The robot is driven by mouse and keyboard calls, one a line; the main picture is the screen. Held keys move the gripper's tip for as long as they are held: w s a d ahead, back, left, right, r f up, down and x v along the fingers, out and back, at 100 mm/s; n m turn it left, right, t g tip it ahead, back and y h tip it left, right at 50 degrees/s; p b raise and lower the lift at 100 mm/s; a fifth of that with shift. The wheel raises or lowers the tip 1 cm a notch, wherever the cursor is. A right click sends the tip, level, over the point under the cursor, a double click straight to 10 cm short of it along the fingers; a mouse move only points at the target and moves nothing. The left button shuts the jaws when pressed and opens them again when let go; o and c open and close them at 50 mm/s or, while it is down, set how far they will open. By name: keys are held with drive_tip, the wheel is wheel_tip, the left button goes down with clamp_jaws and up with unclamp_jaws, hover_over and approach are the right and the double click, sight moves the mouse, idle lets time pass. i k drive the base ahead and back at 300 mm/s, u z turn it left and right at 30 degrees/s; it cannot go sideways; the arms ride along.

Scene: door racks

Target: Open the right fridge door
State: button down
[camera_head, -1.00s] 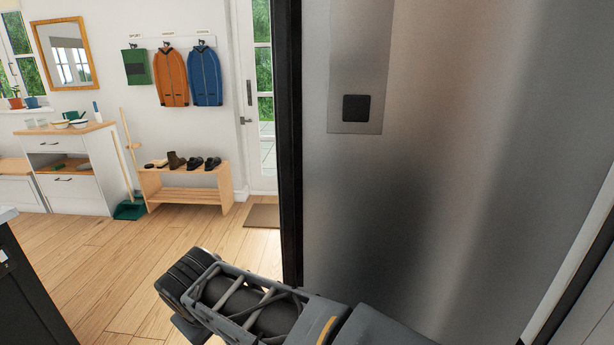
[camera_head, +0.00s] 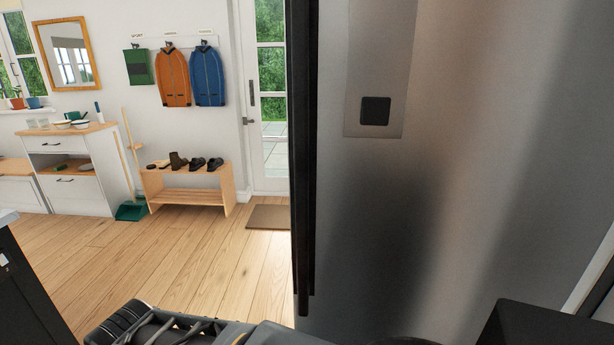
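The brushed-steel fridge front (camera_head: 440,200) fills the right half of the view. A dark square (camera_head: 375,110) sits in a paler panel on it. A tall black strip (camera_head: 303,150) runs down its left side and ends near the bottom. I cannot tell which door this steel face belongs to or how far it stands open. My gripper (camera_head: 125,318), dark and ribbed, shows only partly at the bottom edge, left of the black strip and apart from it in the picture.
Wood floor (camera_head: 200,260) is clear left of the fridge. A dark cabinet (camera_head: 25,290) stands at the lower left. A shoe bench (camera_head: 190,195), a white dresser (camera_head: 75,185), a doormat (camera_head: 268,217) and a glazed door (camera_head: 266,150) are farther back.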

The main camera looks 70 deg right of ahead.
sight(489, 178)
drive_tip(key=i, duration=1.15)
drive_tip(key=z, duration=2.3)
